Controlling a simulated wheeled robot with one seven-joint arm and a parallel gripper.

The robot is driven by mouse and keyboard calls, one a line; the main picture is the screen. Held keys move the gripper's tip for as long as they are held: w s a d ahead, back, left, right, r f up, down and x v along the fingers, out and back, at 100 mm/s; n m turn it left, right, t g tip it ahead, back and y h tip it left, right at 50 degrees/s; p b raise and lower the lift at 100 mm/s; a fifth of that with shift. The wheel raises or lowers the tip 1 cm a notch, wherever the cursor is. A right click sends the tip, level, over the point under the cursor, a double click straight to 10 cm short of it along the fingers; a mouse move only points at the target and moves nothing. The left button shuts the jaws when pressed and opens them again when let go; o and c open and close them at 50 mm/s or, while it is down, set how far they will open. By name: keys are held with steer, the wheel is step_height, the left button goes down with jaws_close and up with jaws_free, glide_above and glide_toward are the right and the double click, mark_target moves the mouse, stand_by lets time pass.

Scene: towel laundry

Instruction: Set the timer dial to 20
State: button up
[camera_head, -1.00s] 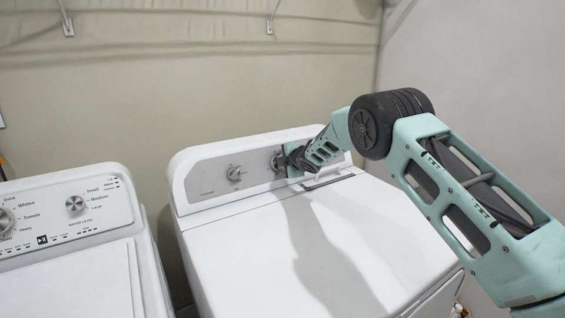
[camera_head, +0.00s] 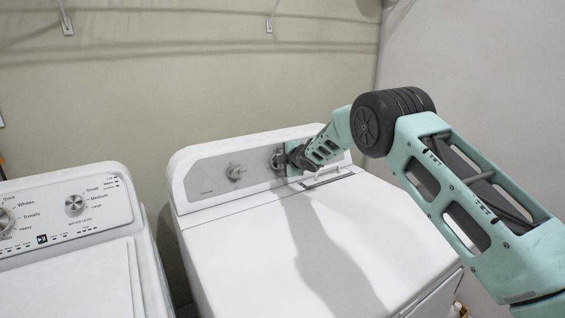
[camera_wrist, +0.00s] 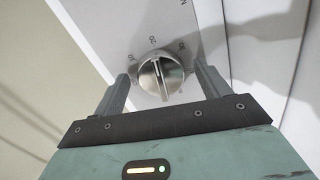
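The timer dial (camera_wrist: 160,78) is a round silver knob with a raised ridge on the grey panel of the right-hand machine. Around it the wrist view shows the printed marks 10, 20 and 30. The ridge runs nearly upright in that view, and its upper end points roughly toward the 20; which end is the pointer is hard to tell. My gripper (camera_wrist: 160,82) is open, with one finger on each side of the dial and a small gap on both sides. In the head view my gripper (camera_head: 285,158) is at the panel and partly covers the dial.
A second knob (camera_head: 235,172) sits left of the dial on the same panel. The white machine top (camera_head: 240,255) below is clear. Another white washer (camera_head: 75,265) with its own dials stands at the left. Walls rise behind and at the right.

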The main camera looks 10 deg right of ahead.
steer(key=shift+s, duration=0.1)
steer(key=b+v, duration=0.4)
steer(key=v, duration=1.3)
steer(key=shift+d, duration=0.15)
steer(key=shift+r, duration=0.1)
steer(key=s+a+f+m+g, duration=0.2)
steer(key=s+a+m+g, duration=0.15)
steer(key=s, duration=0.85)
steer(key=s+a+f+m+g+h, duration=0.1)
steer(key=s+a+m+g, duration=0.3)
steer(key=s, duration=0.8)
steer(key=s+a+f+m+g, duration=0.2)
steer(key=s+a, duration=0.3)
steer(key=s, duration=0.6)
steer(key=s+d+m+g, duration=0.1)
steer(key=s, duration=0.6)
steer(key=s+f+m+g+h, duration=0.1)
steer(key=s+g, duration=0.1)
steer(key=s, duration=0.6)
steer(key=shift+d+f, duration=0.25)
steer(key=shift+d, duration=0.15)
